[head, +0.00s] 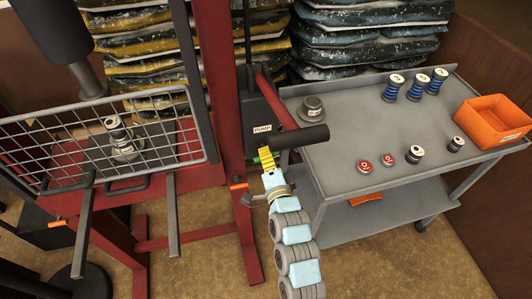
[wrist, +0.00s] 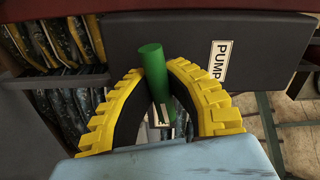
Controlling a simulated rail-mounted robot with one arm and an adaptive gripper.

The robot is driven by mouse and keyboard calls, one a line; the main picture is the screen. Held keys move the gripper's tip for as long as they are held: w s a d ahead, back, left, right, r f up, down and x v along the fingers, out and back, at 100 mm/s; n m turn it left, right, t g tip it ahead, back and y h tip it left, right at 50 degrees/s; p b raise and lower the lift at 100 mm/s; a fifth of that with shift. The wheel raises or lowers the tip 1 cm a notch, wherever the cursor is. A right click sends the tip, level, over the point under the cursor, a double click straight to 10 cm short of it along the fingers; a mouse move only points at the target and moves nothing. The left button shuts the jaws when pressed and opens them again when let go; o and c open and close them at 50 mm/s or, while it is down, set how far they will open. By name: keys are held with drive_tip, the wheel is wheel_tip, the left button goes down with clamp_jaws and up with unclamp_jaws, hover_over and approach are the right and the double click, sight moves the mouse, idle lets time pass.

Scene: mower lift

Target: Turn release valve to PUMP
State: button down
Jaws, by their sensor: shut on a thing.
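The release valve shows as a green cylindrical handle (wrist: 154,68) in the wrist view, standing slightly tilted, its top leaning left. My gripper (wrist: 158,95) has its yellow ribbed fingers on either side of it, closed on it. A white PUMP label (wrist: 219,60) is on the dark pump housing, right of the handle. In the head view my gripper (head: 264,156) is at the housing (head: 262,108), below its PUMP label (head: 262,128); only a bit of green (head: 256,160) shows there, the rest hidden by the fingers.
A dark cylindrical bar (head: 302,136) juts out just above my gripper. A red post (head: 221,110) and wire guard (head: 110,135) stand to the left. A grey cart (head: 345,125) with weights and an orange bin (head: 492,118) stands close on the right. Stacked bags fill the back.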

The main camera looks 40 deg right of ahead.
drive_tip(key=n+p, duration=0.2)
drive_tip(key=n, duration=0.1)
drive_tip(key=n+p, duration=0.1)
drive_tip(key=shift+r+n+p, duration=0.25)
drive_tip(key=shift+n+p, duration=0.05)
drive_tip(key=shift+p, duration=0.05)
drive_tip(key=n+p, duration=0.3)
drive_tip(key=n, duration=0.1)
drive_tip(key=n+p, duration=0.3)
drive_tip(key=n, duration=0.2)
drive_tip(key=shift+n+p, duration=0.3)
drive_tip(key=shift+n, duration=1.7)
drive_tip(key=shift+f, duration=0.1)
drive_tip(key=c, duration=0.9)
unclamp_jaws()
drive_tip(key=shift+f, duration=0.1)
drive_tip(key=shift+s, duration=0.1)
drive_tip(key=v, duration=1.2)
